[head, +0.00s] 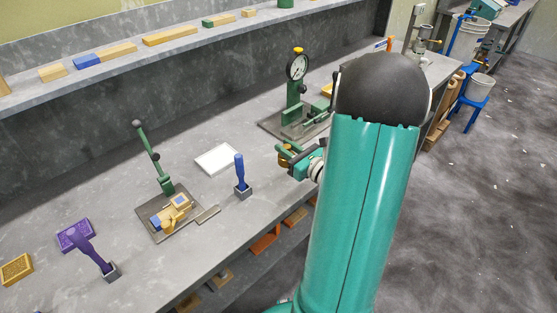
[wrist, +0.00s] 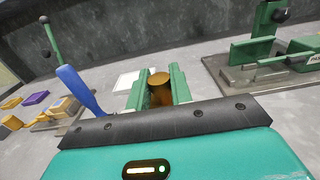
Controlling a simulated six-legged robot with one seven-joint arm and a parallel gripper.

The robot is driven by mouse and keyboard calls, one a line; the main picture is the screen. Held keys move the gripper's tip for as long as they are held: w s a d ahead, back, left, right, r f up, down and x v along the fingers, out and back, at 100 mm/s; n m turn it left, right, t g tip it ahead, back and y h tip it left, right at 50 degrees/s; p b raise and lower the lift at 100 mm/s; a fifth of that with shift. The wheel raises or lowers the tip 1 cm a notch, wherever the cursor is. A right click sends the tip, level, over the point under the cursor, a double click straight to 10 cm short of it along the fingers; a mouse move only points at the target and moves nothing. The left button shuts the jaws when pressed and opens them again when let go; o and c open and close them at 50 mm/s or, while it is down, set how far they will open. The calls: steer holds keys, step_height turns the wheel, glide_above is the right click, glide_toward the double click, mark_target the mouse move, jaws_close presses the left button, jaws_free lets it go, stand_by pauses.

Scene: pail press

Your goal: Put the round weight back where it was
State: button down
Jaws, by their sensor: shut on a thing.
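The round weight is a small brass-coloured cylinder (wrist: 159,90), upright between the two green fingers in the wrist view. My gripper (wrist: 158,88) is shut on it. In the head view my gripper (head: 287,154) is over the bench, right of the blue-handled tool and in front of the dial press; the weight is mostly hidden there by the fingers. A flat white square (head: 217,159) lies bare on the bench left of my gripper; it also shows behind the fingers in the wrist view (wrist: 127,79).
A green dial press (head: 295,95) stands behind my gripper. A green lever press (head: 163,180) on a plate stands to the left. A blue-handled tool (head: 240,172) stands upright between. A purple tool (head: 92,248) and purple tray (head: 75,235) are far left. A shelf (head: 120,65) holds blocks.

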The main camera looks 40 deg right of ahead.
steer(key=w+f, duration=0.2)
steer(key=f, duration=0.1)
steer(key=shift+w+a+f, duration=0.1)
steer(key=shift+w, duration=0.3)
steer(key=shift+w+f, duration=0.2)
steer(key=shift+f, duration=1.5)
steer(key=shift+f, duration=0.1)
steer(key=c, duration=1.3)
jaws_free()
steer(key=shift+f, duration=0.1)
steer(key=shift+o, duration=0.2)
